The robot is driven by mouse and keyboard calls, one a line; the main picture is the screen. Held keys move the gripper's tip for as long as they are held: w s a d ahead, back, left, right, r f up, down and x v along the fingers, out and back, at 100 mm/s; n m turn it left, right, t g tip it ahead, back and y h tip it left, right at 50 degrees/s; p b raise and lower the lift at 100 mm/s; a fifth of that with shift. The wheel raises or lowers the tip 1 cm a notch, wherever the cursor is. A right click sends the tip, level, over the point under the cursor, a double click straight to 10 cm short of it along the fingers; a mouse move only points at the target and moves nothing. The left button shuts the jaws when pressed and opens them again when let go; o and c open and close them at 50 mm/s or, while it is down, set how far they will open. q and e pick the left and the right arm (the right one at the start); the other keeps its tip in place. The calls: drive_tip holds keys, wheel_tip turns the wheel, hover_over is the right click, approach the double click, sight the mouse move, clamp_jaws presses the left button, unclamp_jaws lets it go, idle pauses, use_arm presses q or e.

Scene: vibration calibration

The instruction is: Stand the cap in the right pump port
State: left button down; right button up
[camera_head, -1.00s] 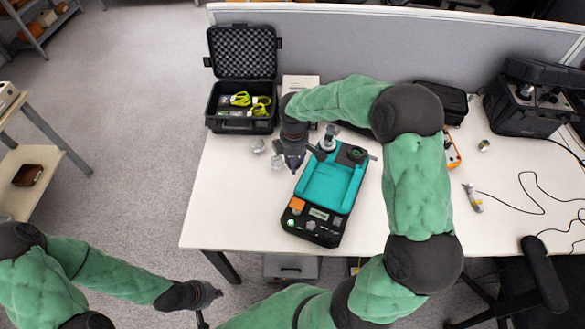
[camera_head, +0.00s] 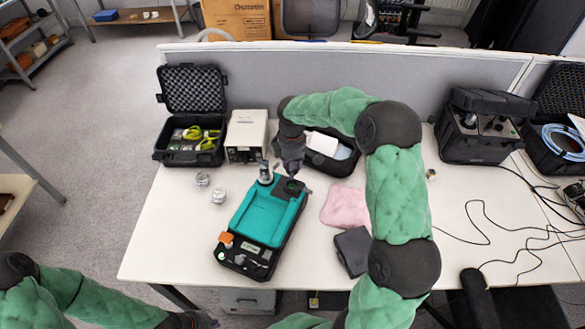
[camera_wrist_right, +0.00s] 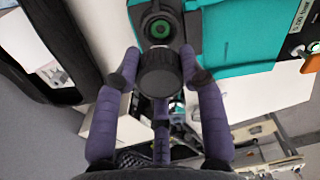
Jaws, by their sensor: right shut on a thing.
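The teal and black pump (camera_head: 262,222) lies on the table. A metallic cylinder (camera_head: 265,172) stands at its left port. The right port (camera_head: 291,187), with a green ring, looks empty; it also shows in the wrist view (camera_wrist_right: 160,28). My right gripper (camera_head: 292,168) is just behind the right port, pointing down. In the wrist view, its purple fingers (camera_wrist_right: 160,58) are shut on the dark round cap (camera_wrist_right: 160,75). The cap appears beside the port, not in it; its height cannot be told. My left gripper (camera_head: 192,320) is cut off at the bottom edge, away from the table.
Two clear glass jars (camera_head: 218,196) stand left of the pump. A white instrument box (camera_head: 246,138) and an open black case (camera_head: 190,145) are behind. A pink cloth (camera_head: 346,206) and a black notebook (camera_head: 353,250) lie to the right. The front-left tabletop is clear.

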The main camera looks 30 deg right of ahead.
drive_tip(key=shift+f+b, duration=1.95)
drive_tip(key=shift+f, duration=1.2)
drive_tip(key=shift+f, duration=0.25)
drive_tip(key=o, duration=1.2)
drive_tip(key=shift+o, duration=0.2)
drive_tip(key=shift+r, duration=0.1)
wheel_tip(320, 180, up, 12)
drive_tip(key=shift+f, duration=0.1)
